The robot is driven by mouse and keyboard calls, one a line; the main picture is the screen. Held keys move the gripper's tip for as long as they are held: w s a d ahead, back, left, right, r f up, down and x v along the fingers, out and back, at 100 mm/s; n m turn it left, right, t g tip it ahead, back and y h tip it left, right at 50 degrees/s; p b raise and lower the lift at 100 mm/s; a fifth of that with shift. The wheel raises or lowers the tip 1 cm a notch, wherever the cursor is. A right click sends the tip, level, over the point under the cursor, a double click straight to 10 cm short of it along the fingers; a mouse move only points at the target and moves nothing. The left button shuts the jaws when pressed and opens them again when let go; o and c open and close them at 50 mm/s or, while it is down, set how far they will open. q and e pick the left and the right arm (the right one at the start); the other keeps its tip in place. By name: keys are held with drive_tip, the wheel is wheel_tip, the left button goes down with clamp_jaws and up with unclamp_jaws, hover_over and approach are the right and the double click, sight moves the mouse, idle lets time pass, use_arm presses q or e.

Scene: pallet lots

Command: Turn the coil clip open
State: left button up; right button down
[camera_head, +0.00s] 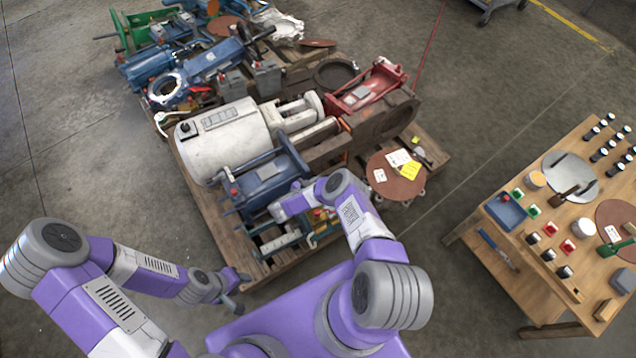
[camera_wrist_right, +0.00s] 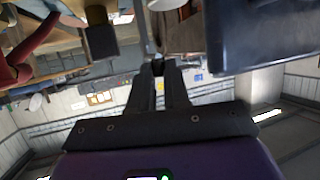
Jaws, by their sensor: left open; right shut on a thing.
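My right gripper (camera_wrist_right: 162,70) is shut at the middle of the right wrist view, its fingertips close together on a small dark piece (camera_wrist_right: 156,46). This piece seems to be the coil clip, but it is too small and dark to tell its shape or angle. In the head view my right arm reaches over the near part of the loaded pallet (camera_head: 196,192), beside a blue machine (camera_head: 268,180); its own wrist hides the fingers and the clip. My left gripper (camera_head: 238,292) is open and empty, low beside the pallet's near left corner.
A white cylindrical motor (camera_head: 222,140), a red machine (camera_head: 366,92) and a brown disc with paper tags (camera_head: 396,180) crowd the pallet. A wooden table (camera_head: 468,236) with small parts stands at the right. The floor (camera_head: 70,140) at the left is clear.

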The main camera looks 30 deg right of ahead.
drive_tip(key=c, duration=1.1)
unclamp_jaws()
drive_tip(key=p+v, duration=0.3)
drive_tip(key=v, duration=0.4)
drive_tip(key=shift+a, duration=0.25)
drive_tip(key=shift+r, duration=0.15)
